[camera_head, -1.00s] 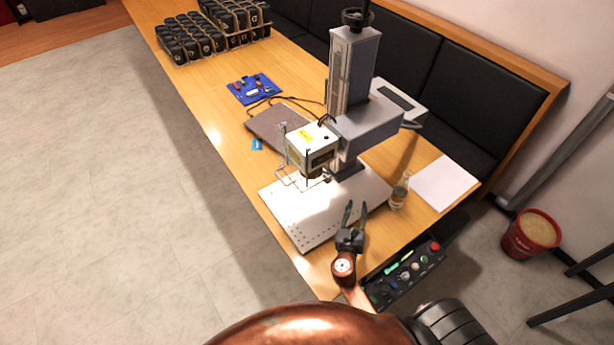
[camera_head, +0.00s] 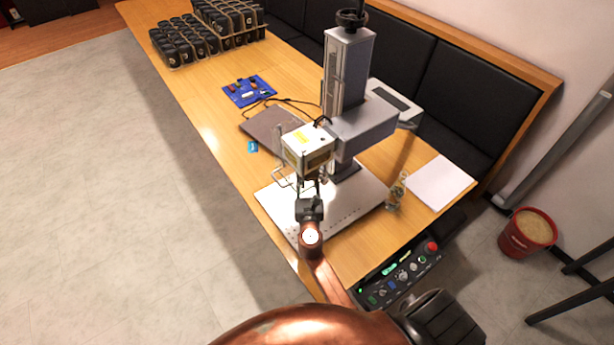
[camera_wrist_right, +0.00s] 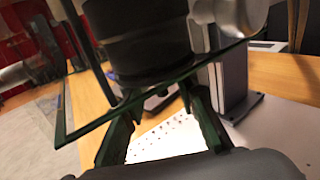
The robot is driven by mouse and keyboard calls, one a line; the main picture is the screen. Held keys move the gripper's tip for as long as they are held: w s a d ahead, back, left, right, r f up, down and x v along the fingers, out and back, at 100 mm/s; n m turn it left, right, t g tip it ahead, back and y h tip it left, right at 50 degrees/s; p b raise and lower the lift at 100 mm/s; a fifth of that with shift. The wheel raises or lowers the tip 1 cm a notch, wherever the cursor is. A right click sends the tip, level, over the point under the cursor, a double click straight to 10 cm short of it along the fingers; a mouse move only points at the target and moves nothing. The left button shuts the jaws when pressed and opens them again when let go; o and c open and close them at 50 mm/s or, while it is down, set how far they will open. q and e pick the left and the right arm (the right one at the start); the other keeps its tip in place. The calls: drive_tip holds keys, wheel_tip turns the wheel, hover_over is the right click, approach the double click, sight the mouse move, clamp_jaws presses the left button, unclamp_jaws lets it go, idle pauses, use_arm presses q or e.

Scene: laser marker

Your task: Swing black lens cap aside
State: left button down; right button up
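The marker's white laser head (camera_head: 308,145) hangs over the perforated bed plate (camera_head: 350,210). In the right wrist view a black round lens part (camera_wrist_right: 145,45), which looks like the capped lens, fills the top middle. My right gripper (camera_head: 309,188) is below the front of the head in the head view. In the right wrist view its two fingers (camera_wrist_right: 158,94) are spread, with tips just below the black part and nothing seen between them. Contact cannot be told. The cap's outline is hidden in the head view. My left gripper is not in view.
A dark, green-edged pane (camera_wrist_right: 220,52) surrounds the black part, close to my fingers. The grey column (camera_head: 348,75) stands behind. A small bottle (camera_head: 396,192) and white paper (camera_head: 440,182) lie to the right. A control box (camera_head: 405,268) is near the front edge.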

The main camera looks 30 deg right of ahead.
drive_tip(key=shift+d, duration=0.1)
drive_tip(key=shift+c, duration=0.5)
clamp_jaws()
